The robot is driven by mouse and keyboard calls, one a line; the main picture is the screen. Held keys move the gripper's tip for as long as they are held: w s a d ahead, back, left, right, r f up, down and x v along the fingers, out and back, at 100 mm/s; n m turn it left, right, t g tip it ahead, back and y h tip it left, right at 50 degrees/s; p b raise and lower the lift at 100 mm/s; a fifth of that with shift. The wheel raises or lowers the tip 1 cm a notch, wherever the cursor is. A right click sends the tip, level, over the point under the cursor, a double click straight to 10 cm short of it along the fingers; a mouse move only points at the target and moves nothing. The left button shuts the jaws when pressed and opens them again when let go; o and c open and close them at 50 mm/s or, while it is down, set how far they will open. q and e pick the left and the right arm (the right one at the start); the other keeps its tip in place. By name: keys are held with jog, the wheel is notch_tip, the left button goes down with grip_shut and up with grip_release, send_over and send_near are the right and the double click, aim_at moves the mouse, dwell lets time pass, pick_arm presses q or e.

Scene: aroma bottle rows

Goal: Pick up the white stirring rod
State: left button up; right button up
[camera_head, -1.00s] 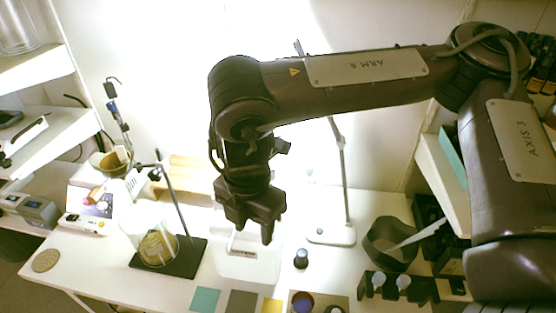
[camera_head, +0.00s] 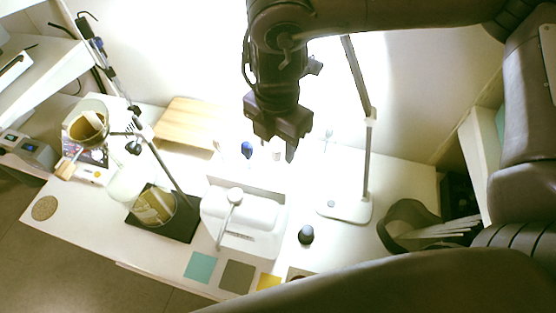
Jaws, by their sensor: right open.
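My left gripper is not in view.
A lamp-like stand (camera_head: 345,209) rises between my gripper and the cup. A small dark-capped bottle (camera_head: 306,235) stands in front. A wooden block (camera_head: 190,125), a stand with a beaker (camera_head: 153,205) and coloured squares (camera_head: 200,267) occupy the left and front. My arm covers the lower right.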

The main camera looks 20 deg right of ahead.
aim_at(277, 159)
jog(key=shift+a+f, duration=0.1)
jog(key=shift+f, duration=0.6)
notch_tip(277, 159, down, 4)
jog(key=shift+w+r+p, duration=0.1)
jog(key=shift+p, duration=0.65)
jog(key=shift+f, duration=0.25)
jog(key=c, duration=0.9)
